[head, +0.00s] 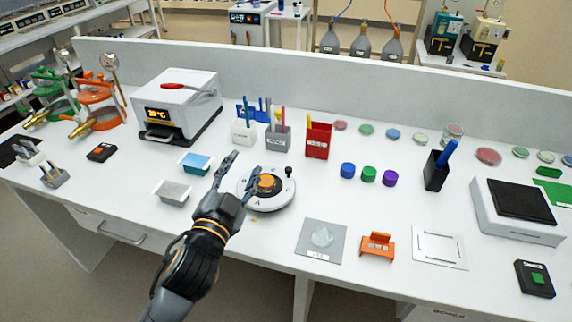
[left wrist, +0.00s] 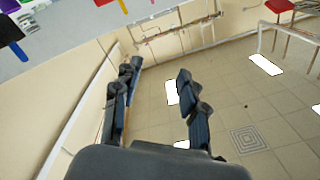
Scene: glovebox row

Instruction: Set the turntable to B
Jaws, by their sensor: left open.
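The turntable (head: 270,201) is a white round disc on the bench with an orange centre and a small black knob standing at its right rim. A letter A shows on its front edge; other letters are too small or hidden to read surely. My left gripper (head: 243,167) is open and empty at the turntable's left side, its fingers pointing away toward the back and partly covering the left rim. I cannot tell whether it touches the disc. The left wrist view shows the same gripper (left wrist: 158,72) with its fingers apart and nothing between them. My right gripper is not in view.
A blue-filled tray (head: 195,163) and a grey tray (head: 172,193) stand left of my gripper. Pen holders (head: 278,138) and a red box (head: 318,141) stand behind the turntable. Blue, green and purple caps (head: 369,174) are to the right. A grey mat (head: 320,240) lies front right.

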